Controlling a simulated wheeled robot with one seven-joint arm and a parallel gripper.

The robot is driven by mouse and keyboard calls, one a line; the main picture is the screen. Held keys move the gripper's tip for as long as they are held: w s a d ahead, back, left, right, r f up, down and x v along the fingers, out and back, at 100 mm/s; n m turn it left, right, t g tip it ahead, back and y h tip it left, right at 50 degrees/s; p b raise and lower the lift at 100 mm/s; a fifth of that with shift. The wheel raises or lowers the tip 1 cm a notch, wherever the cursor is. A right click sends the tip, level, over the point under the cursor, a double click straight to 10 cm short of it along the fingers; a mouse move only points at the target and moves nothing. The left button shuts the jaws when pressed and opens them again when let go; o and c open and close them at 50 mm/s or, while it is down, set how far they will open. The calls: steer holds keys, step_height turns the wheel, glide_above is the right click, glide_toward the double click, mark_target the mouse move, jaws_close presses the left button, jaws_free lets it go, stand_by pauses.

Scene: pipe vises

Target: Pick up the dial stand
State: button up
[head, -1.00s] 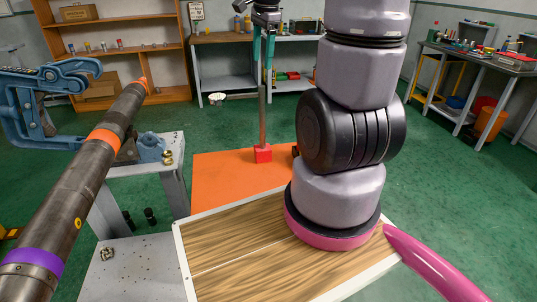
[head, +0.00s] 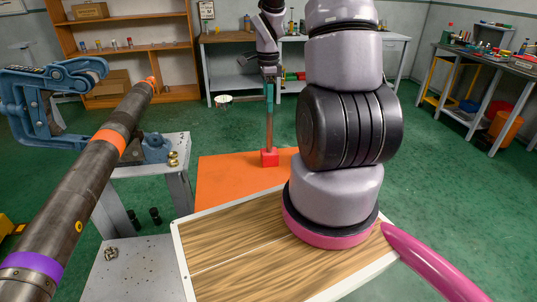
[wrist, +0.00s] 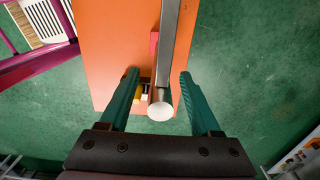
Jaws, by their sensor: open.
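The dial stand is a slim grey-brown post on a red block base (head: 270,157), upright on the orange surface (head: 225,180) in the head view. In the wrist view its post (wrist: 168,50) runs between my fingers, with a pale round top end (wrist: 160,111) nearest the camera. My gripper (head: 269,97) is at the upper part of the post, its teal fingers open. In the wrist view my gripper (wrist: 158,76) shows a finger on each side of the post, with gaps. A small yellow and white part (wrist: 142,93) shows beside the post; I cannot tell what it is.
A grey metal stand (head: 165,185) is beside the orange surface. Shelves and workbenches line the walls.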

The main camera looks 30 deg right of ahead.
steer(key=shift+d+f, duration=0.1)
steer(key=shift+f, duration=1.8)
jaws_close()
steer(key=shift+w, duration=0.15)
